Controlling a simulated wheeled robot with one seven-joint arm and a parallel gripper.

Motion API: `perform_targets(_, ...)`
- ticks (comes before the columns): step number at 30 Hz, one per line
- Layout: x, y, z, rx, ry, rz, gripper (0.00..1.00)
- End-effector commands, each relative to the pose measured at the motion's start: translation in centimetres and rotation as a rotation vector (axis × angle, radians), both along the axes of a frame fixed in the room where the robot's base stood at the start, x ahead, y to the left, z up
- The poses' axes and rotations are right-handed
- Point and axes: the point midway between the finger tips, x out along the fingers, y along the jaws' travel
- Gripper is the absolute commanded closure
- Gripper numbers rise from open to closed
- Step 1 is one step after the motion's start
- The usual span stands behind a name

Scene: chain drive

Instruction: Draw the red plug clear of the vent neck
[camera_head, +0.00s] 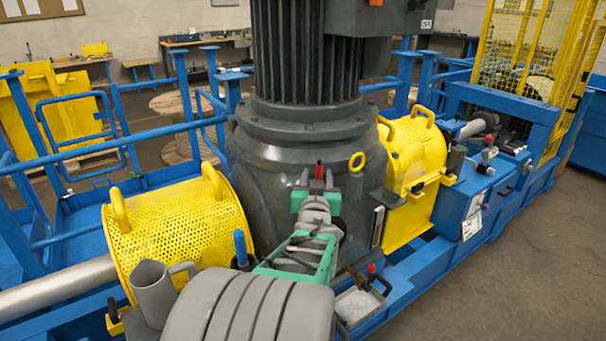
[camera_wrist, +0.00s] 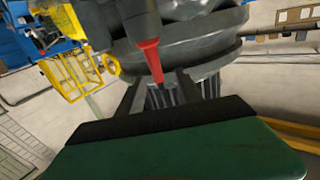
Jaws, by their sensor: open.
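The red plug (camera_wrist: 150,58) shows in the wrist view, with its wide end against the dark vent neck (camera_wrist: 138,22) and its narrow end pointing toward my gripper. In the head view the red plug (camera_head: 319,171) shows as a small red tip in front of the grey gearbox housing. My gripper (camera_wrist: 160,92) is open, with its dark fingers to either side of the plug's narrow end. No finger clearly touches the plug. In the head view my gripper (camera_head: 317,185) is at the plug and hides most of the neck.
The large motor and gearbox housing (camera_head: 285,165) stands just behind the plug. Yellow guards flank it at left (camera_head: 185,225) and right (camera_head: 415,165). A grey jug (camera_head: 155,290) and a small tray (camera_head: 360,303) sit low in front. Blue rails (camera_head: 120,150) run at left.

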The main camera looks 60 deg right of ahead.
Motion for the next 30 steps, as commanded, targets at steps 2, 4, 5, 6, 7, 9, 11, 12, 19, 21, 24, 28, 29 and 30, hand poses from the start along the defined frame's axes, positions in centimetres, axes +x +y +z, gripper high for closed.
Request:
perform_targets(2,0.2,-0.8,0.0,0.002,0.001,-0.002,0.57)
perform_targets(4,0.6,-1.9,0.0,0.004,0.001,-0.004,0.57)
perform_targets(5,0.8,-2.5,0.0,0.005,0.001,-0.006,0.57)
perform_targets(6,1.0,-3.2,0.1,0.004,0.001,-0.007,0.57)
perform_targets(7,1.2,-3.8,0.1,0.004,0.001,-0.007,0.57)
perform_targets(9,1.8,-4.9,0.1,0.003,0.0,-0.007,0.57)
perform_targets(11,2.2,-5.7,0.1,0.002,0.0,-0.006,0.57)
perform_targets(12,2.4,-6.2,0.1,0.002,0.001,-0.006,0.57)
perform_targets(19,2.9,-7.0,0.0,0.0,0.0,-0.004,0.57)
perform_targets(21,2.9,-7.0,0.0,0.0,0.0,-0.004,0.57)
perform_targets(24,3.0,-6.9,0.0,0.001,0.0,-0.003,0.61)
perform_targets(28,3.0,-6.9,0.0,0.001,0.0,-0.003,0.72)
perform_targets(29,3.0,-6.9,0.0,0.001,0.0,-0.003,0.75)
perform_targets(30,3.0,-6.9,0.0,0.001,0.0,-0.003,0.78)
